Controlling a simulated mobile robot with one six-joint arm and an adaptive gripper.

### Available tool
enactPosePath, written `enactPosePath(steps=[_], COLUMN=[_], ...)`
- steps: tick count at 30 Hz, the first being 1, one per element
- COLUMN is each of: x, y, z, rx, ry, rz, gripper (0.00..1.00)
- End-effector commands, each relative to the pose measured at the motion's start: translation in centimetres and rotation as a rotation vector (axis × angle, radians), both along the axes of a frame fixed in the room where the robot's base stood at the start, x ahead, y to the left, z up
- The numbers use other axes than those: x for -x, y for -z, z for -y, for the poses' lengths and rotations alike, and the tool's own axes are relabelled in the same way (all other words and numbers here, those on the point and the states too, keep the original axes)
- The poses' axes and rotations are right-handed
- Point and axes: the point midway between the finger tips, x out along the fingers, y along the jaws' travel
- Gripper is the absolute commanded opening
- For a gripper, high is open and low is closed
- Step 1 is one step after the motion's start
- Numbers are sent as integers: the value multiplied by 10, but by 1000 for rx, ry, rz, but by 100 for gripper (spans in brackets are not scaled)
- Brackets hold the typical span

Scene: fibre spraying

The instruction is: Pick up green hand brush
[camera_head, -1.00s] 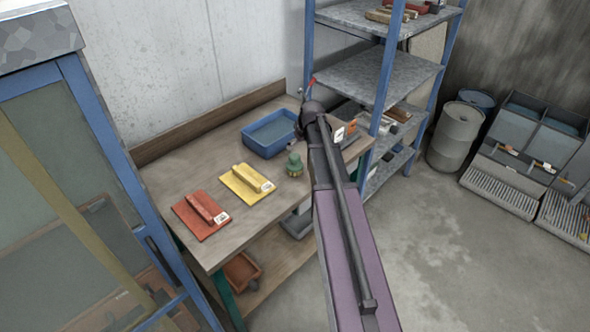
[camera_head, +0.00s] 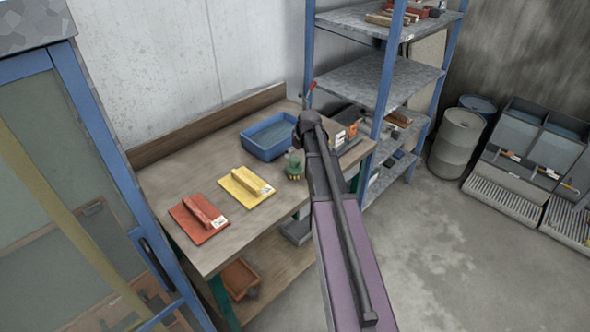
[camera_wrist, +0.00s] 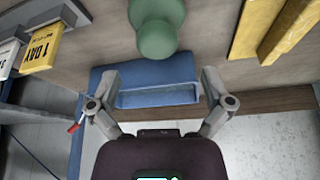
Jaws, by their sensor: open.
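The green hand brush (camera_head: 294,168) stands on the workbench (camera_head: 185,169), in front of the blue tray. It is small, with a rounded green top and a yellowish lower edge. In the wrist view its round green knob (camera_wrist: 155,38) is at the top centre, beyond the fingertips and roughly in line with the gap between them. My gripper (camera_wrist: 158,78) is open, its two fingers spread, with nothing between them. In the head view my dark wrist and arm reach up just right of the brush and hide most of the gripper.
The blue tray (camera_head: 249,143) sits behind the brush. A yellow float (camera_head: 238,190) and a red float (camera_head: 190,225) lie to its left. Boxes (camera_head: 341,138) stand at the bench's right end, beside the blue-framed metal shelf (camera_head: 385,75). Bare bench lies in front of the brush.

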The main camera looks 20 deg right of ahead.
Motion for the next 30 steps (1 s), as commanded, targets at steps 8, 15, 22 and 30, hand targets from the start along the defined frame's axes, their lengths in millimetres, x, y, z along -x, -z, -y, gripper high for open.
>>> enactPosePath(steps=[8,15,22,30], x=[-6,-16,-21,-23], y=[13,31,45,47], z=[1,2,1,0], rx=[0,0,0,0], ry=[0,0,0,0], rz=[0,0,0,0], gripper=[100,100,100,100])
